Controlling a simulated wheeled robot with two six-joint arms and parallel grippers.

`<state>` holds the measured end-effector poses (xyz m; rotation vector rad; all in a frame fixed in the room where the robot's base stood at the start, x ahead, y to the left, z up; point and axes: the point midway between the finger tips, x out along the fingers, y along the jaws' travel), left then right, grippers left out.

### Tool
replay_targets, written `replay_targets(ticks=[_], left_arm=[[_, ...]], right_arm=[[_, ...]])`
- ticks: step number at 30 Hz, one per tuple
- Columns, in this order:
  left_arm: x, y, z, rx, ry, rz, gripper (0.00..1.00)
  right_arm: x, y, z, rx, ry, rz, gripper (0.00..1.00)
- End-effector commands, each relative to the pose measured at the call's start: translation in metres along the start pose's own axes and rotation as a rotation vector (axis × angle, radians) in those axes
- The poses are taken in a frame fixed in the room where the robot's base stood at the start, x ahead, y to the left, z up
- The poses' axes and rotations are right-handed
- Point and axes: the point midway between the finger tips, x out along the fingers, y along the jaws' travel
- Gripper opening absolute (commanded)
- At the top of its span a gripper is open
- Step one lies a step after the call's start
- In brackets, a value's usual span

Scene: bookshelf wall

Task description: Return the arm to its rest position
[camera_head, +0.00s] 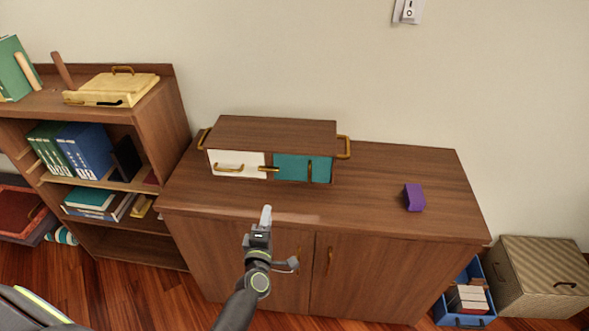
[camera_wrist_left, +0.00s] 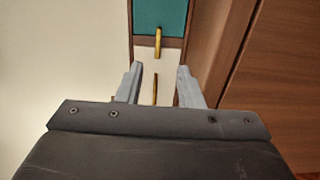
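My left gripper (camera_head: 265,217) is in front of the wooden cabinet's top front edge, below the small drawer box (camera_head: 270,131) in the head view. In the left wrist view its two fingers (camera_wrist_left: 157,78) stand apart with nothing between them that they touch. The box's white front (camera_head: 236,158) and its gold handle (camera_wrist_left: 155,88) show beyond the gap. The teal front (camera_head: 302,168) is beside the white one and also shows at the top of the wrist view (camera_wrist_left: 158,15). My right gripper is in neither view.
The box stands on the cabinet top (camera_head: 370,205), with a purple block (camera_head: 413,197) to its right. A bookshelf (camera_head: 160,115) with books and a yellow case (camera_head: 112,88) stands left. A blue bin (camera_head: 463,320) and a striped box (camera_head: 540,280) are on the floor at right.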

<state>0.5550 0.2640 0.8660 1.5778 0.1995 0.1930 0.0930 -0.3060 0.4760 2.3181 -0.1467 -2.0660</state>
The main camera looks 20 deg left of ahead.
Motion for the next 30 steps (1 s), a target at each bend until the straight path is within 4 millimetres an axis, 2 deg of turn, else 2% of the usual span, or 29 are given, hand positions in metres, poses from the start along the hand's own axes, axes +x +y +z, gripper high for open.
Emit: replay_targets(ticks=[5,8,11,15,17,18,20,21,23,25,27,30], left_arm=[[-0.003,-0.008,0.0,0.027,-0.008,-0.017,0.34],[-0.013,-0.04,-0.001,0.132,-0.044,-0.083,0.34],[-0.038,-0.097,-0.004,0.321,-0.121,-0.202,0.34],[-0.095,-0.188,-0.017,0.623,-0.283,-0.401,0.34],[-0.124,-0.223,-0.025,0.742,-0.361,-0.481,0.34],[-0.145,-0.245,-0.032,0.815,-0.416,-0.535,0.34],[-0.178,-0.276,-0.043,0.919,-0.503,-0.613,0.34],[-0.202,-0.294,-0.051,0.986,-0.564,-0.663,0.34],[-0.238,-0.319,-0.065,1.079,-0.658,-0.736,0.34],[-0.282,-0.344,-0.082,1.177,-0.774,-0.818,0.34],[-0.324,-0.363,-0.099,1.263,-0.889,-0.889,0.34],[-0.377,-0.38,-0.121,1.355,-1.036,-0.971,0.34]], right_arm=[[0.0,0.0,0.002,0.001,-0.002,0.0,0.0],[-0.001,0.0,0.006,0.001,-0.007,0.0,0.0],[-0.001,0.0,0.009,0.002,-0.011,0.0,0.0],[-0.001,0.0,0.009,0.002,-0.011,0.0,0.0],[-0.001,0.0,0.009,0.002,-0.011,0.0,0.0],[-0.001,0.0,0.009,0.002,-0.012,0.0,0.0],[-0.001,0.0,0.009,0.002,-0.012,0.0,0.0],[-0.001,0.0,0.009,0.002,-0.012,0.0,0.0],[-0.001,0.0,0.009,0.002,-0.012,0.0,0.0],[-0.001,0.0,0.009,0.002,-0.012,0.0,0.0],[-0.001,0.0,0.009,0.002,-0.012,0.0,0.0],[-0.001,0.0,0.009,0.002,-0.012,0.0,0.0]])
